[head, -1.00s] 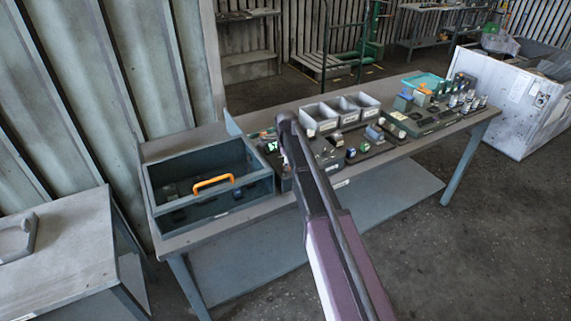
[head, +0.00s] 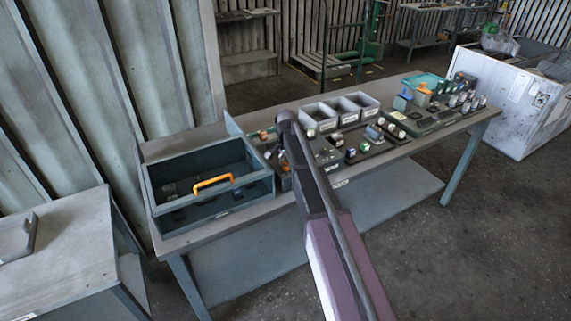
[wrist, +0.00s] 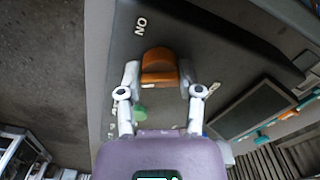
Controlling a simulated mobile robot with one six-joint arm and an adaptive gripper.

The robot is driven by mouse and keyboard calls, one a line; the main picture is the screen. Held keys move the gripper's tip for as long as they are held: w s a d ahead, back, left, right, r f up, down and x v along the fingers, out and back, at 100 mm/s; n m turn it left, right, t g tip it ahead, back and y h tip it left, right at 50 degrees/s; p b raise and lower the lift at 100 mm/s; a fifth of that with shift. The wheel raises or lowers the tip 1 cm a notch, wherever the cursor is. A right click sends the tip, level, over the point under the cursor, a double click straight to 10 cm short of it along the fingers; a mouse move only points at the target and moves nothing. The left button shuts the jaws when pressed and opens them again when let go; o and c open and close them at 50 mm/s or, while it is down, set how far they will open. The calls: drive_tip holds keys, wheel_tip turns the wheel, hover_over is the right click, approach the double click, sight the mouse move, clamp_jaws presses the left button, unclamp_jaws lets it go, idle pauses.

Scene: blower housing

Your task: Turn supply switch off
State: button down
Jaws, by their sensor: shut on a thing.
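An orange switch knob (wrist: 158,68) sits on a dark grey panel (wrist: 215,45) in the wrist view, below a white label that reads upside down as ON. My gripper (wrist: 161,80) has one pale finger on each side of the knob and is shut on it. A green round part (wrist: 140,112) lies between the fingers, nearer the palm. In the head view my arm reaches over the bench to the equipment right of the blue bin and hides the fingertips and the knob. The knob's exact angle is hard to tell.
The blue open bin (head: 262,186) with an orange handle (head: 213,183) stands left of my arm on the bench. Grey trays (head: 320,113) and several small parts fill the bench to the right. A dark rectangular opening or screen (wrist: 255,108) shows near the gripper.

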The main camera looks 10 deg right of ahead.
drive_tip(key=n, duration=0.4)
drive_tip(key=shift+s, duration=0.15)
idle(0.4)
drive_tip(key=shift+c, duration=1.3)
unclamp_jaws()
